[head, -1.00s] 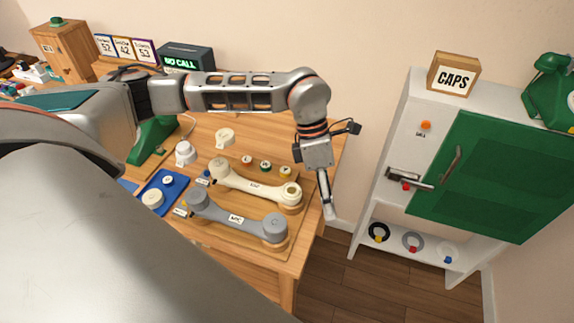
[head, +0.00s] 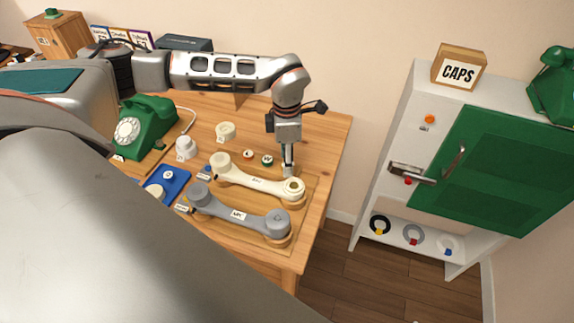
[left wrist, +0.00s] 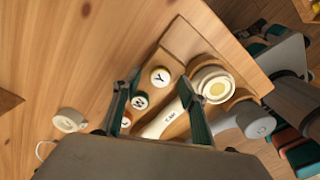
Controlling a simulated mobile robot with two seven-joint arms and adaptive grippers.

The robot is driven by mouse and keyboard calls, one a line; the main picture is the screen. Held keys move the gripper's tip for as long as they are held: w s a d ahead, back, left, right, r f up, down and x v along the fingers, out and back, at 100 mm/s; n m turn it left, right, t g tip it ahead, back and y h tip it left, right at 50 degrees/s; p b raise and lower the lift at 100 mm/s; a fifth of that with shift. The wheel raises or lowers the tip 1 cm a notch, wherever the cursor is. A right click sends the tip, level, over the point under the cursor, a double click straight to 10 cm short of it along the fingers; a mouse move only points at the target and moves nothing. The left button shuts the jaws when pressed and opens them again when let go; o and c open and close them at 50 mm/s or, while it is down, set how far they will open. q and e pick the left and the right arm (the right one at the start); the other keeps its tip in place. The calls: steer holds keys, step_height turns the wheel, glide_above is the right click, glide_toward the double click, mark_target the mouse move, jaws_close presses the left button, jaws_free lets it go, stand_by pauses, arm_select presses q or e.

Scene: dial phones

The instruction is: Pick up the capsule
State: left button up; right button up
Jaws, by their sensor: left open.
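Small lettered discs, which look like capsules, stand in a row on the wooden tray (head: 262,228). The red-marked disc (head: 248,154) and the green W disc (head: 267,160) show in the head view. The W disc (left wrist: 139,101) and the yellow Y disc (left wrist: 160,77) show in the left wrist view. My left gripper (head: 288,170) is open and empty, pointing down over the Y disc, which it hides in the head view. Its fingers are on either side of the Y disc; I cannot tell if they touch it. The cream handset (head: 258,184) lies beside it, its open round end (left wrist: 212,88) near one finger.
The grey handset (head: 238,213) lies in front of the cream one. A blue tray (head: 178,182), white parts (head: 186,148) and a green dial phone (head: 145,125) stand to the left. A white cabinet (head: 400,130) with a green door and CAPS box (head: 459,67) stands right, across a floor gap.

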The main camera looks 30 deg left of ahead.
arm_select(q)
steer(key=shift+f, duration=0.4)
steer(key=shift+c, duration=0.4)
steer(key=c, duration=1)
steer(key=shift+r, duration=0.1)
